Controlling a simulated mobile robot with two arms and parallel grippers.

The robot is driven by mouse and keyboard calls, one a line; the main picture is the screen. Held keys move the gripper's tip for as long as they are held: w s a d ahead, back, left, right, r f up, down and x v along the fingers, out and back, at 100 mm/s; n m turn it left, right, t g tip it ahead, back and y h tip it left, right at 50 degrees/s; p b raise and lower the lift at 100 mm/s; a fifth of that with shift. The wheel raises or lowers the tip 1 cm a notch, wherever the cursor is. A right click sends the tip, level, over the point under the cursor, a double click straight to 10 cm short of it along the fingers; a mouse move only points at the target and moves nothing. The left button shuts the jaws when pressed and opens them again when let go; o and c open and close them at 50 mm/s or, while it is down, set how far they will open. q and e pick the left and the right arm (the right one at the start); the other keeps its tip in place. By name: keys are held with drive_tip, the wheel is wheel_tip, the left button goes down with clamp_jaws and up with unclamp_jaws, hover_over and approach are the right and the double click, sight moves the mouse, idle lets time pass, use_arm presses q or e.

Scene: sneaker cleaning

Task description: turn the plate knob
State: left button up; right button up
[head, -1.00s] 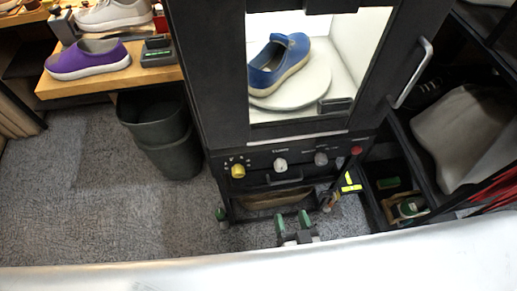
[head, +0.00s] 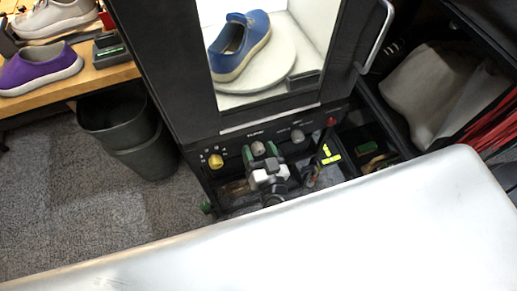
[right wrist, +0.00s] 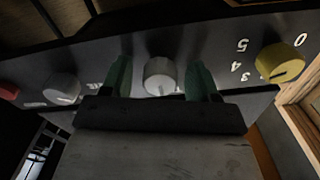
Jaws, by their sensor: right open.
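A black cabinet's control panel carries a row of knobs. A pale grey knob (head: 258,148) in the middle of the row also shows in the right wrist view (right wrist: 160,75). My right gripper (head: 261,152) is open, with its green fingertips on either side of this knob; in the right wrist view (right wrist: 160,78) a gap shows between the knob and each finger. A yellow knob (head: 215,161) with numbers around it and another grey knob (head: 297,135) flank it. The labels are too small to tell which is the plate knob. A round white plate (head: 280,78) bears a blue sneaker (head: 239,46) behind the window. My left gripper is not in view.
A red button (head: 331,121) is at the panel's right end. A dark bin (head: 130,130) stands left of the cabinet. A wooden table (head: 100,78) with a purple shoe (head: 42,70) is at the far left. A door handle (head: 376,40) sticks out at the right.

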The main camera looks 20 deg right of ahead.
drive_tip(key=shift+w, duration=0.15)
drive_tip(key=c, duration=0.9)
drive_tip(key=m+p, duration=0.1)
drive_tip(key=m, duration=0.2)
drive_tip(key=shift+m, duration=0.4)
drive_tip(key=m, duration=0.5)
idle(0.3)
drive_tip(key=o, duration=0.9)
